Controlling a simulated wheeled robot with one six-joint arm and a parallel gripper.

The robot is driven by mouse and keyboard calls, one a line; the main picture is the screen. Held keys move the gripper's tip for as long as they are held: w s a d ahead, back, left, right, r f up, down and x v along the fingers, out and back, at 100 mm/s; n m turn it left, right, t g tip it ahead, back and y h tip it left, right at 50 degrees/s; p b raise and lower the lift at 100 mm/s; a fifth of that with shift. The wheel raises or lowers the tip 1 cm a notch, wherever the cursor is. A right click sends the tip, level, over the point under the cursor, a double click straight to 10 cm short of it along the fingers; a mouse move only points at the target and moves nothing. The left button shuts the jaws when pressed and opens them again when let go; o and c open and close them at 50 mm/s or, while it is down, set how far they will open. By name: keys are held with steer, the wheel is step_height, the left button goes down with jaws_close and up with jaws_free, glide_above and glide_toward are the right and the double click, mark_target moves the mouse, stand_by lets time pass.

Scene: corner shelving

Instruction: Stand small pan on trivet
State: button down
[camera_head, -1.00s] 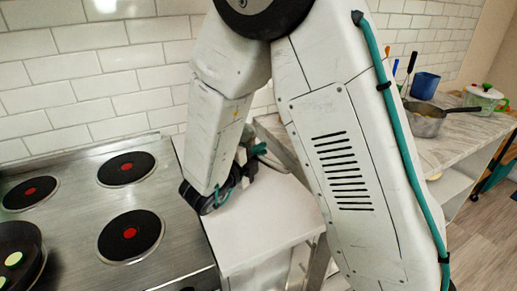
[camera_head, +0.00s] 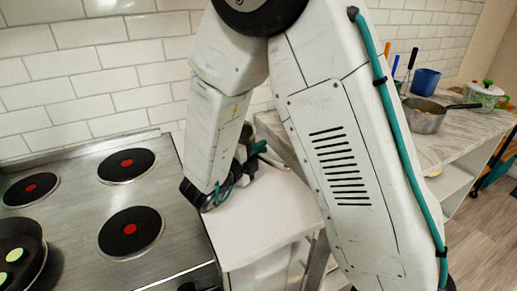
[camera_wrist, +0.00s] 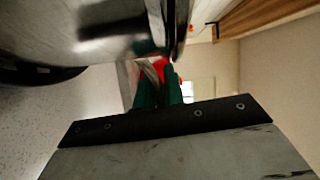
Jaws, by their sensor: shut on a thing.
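My gripper (camera_wrist: 160,92) shows green fingers in the wrist view. They are closed near a red part (camera_wrist: 169,75), with a blurred metal strip beside them. A large, shiny, rounded metal thing (camera_wrist: 70,30) fills the upper left close to the camera; it looks like the small pan, but its outline is cut off. In the head view my gripper (camera_head: 256,150) is mostly hidden behind my arm, low by the white countertop. The held thing cannot be made out there. I cannot identify a trivet in either view.
A steel stove (camera_head: 85,215) with several burners is at left, a dark frying pan (camera_head: 35,262) at its edge. The white countertop (camera_head: 262,220) has bare room in front.

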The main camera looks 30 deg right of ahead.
steer(key=c, duration=1.4)
jaws_free()
steer(key=v, duration=0.7)
steer(key=shift+s+a, duration=0.15)
steer(key=shift+a, duration=0.2)
steer(key=shift+s+a, duration=0.1)
